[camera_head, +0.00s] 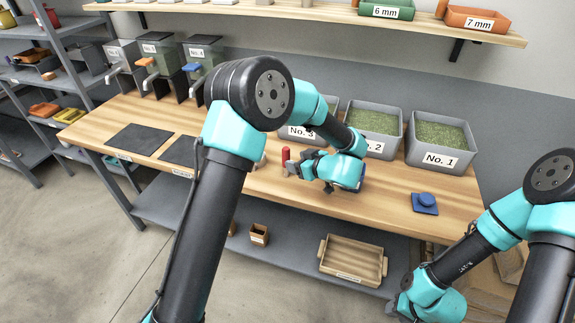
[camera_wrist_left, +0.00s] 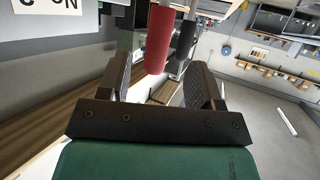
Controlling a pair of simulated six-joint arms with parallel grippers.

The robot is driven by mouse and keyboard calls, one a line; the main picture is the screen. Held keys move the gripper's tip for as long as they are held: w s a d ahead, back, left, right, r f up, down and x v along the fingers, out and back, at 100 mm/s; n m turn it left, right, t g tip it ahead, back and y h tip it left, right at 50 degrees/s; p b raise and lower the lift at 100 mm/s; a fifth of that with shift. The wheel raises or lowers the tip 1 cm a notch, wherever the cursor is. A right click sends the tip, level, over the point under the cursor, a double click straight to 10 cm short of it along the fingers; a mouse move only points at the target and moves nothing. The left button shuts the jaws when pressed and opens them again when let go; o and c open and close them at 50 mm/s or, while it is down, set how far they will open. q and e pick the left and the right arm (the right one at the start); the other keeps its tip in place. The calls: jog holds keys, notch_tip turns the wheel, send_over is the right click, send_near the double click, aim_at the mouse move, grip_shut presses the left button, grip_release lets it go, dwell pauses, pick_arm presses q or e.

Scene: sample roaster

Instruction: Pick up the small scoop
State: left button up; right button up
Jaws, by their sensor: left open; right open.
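A red upright handle (camera_head: 286,155) stands on the wooden bench in the head view, right by my left gripper (camera_head: 293,167). It also shows in the left wrist view as a red grip (camera_wrist_left: 160,38), with a dark grip (camera_wrist_left: 187,40) beside it. Both lie beyond my left gripper (camera_wrist_left: 157,78), in line with the gap between its fingers. That gripper is open, with nothing visible between the fingers. Whether either grip belongs to the small scoop cannot be told; no scoop bowl shows. My right gripper (camera_head: 396,305) is low at the right, in front of the bench, away from the handle.
Grey bins of green beans, No. 1 (camera_head: 445,142) and its neighbours, line the bench's back. A blue knobbed object (camera_head: 425,203) sits at its right. Dark mats (camera_head: 138,140) lie at the left. A wooden tray (camera_head: 352,262) is on the lower shelf.

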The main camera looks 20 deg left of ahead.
aim_at(285, 159)
pick_arm(q)
jog(key=shift+x, duration=0.75)
jog(key=shift+f+x, duration=0.1)
jog(key=shift+x, duration=1.2)
jog(key=shift+f+x, duration=0.15)
jog(key=shift+x, duration=1.2)
jog(key=shift+d, duration=0.2)
jog(key=c, duration=1.1)
